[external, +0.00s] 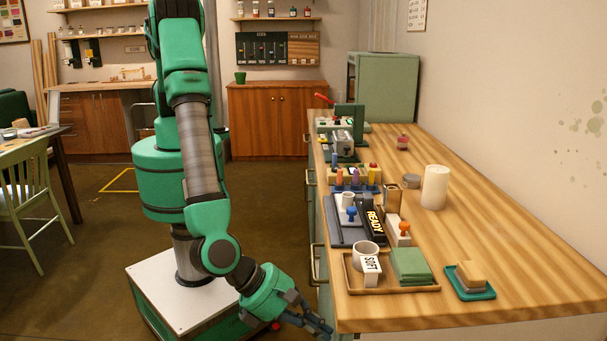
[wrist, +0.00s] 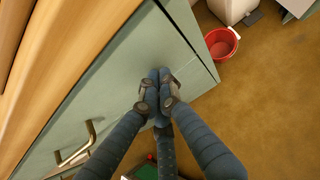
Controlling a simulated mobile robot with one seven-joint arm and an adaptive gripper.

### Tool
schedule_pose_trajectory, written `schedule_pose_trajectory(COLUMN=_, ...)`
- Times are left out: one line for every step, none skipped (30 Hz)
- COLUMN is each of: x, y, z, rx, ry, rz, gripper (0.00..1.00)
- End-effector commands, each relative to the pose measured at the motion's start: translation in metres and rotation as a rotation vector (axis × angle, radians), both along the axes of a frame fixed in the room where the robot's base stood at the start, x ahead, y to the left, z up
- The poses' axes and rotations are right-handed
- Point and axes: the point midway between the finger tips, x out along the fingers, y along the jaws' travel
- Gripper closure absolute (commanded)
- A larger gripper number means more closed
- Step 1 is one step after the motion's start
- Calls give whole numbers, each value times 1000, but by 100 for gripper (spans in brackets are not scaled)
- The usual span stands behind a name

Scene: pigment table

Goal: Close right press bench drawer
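The press bench (external: 470,265) runs along the right wall, with a wooden top and grey-green front. In the wrist view, a grey-green bench front panel (wrist: 110,95) lies below the wooden edge, with a metal bar handle (wrist: 78,150) at lower left. A dark gap runs along the panel's right side. My gripper (wrist: 160,82) is in front of this panel, fingertips together and nothing visible between them; I cannot tell whether they touch it. In the external view my gripper (external: 318,326) is low beside the bench's near corner. How far any drawer is out cannot be told.
A red bucket (wrist: 221,44) stands on the floor beyond the bench end. A wooden tray (external: 395,287) with a mug and green cloths, and a sponge on a teal dish (external: 470,292), sit on the bench top. Brown floor is open left of the bench.

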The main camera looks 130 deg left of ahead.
Motion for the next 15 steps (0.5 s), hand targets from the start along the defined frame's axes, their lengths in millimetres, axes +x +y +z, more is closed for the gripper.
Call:
schedule_pose_trajectory(x=2, y=2, z=0, rx=0, ry=0, rz=0, gripper=100)
schedule_pose_trajectory(x=3, y=3, z=0, rx=0, ry=0, rz=0, gripper=100)
schedule_pose_trajectory(x=4, y=3, z=0, rx=0, ry=0, rz=0, gripper=100)
schedule_pose_trajectory(x=4, y=4, z=0, rx=0, ry=0, rz=-1, gripper=100)
schedule_pose_trajectory(x=5, y=4, z=0, rx=0, ry=0, rz=-1, gripper=100)
schedule_pose_trajectory(x=5, y=4, z=0, rx=0, ry=0, rz=-1, gripper=100)
schedule_pose_trajectory(x=5, y=4, z=0, rx=0, ry=0, rz=-1, gripper=100)
schedule_pose_trajectory(x=5, y=4, z=0, rx=0, ry=0, rz=-1, gripper=100)
schedule_pose_trajectory(x=5, y=5, z=0, rx=0, ry=-1, rz=-1, gripper=100)
schedule_pose_trajectory(x=6, y=5, z=1, rx=0, ry=-1, rz=-1, gripper=100)
schedule_pose_trajectory(x=6, y=5, z=1, rx=0, ry=-2, rz=0, gripper=100)
schedule_pose_trajectory(x=6, y=5, z=1, rx=0, ry=-2, rz=0, gripper=100)
schedule_pose_trajectory(x=6, y=5, z=1, rx=0, ry=-2, rz=0, gripper=100)
schedule_pose_trajectory(x=6, y=5, z=1, rx=0, ry=-2, rz=0, gripper=100)
schedule_pose_trajectory(x=6, y=5, z=1, rx=0, ry=-2, rz=0, gripper=100)
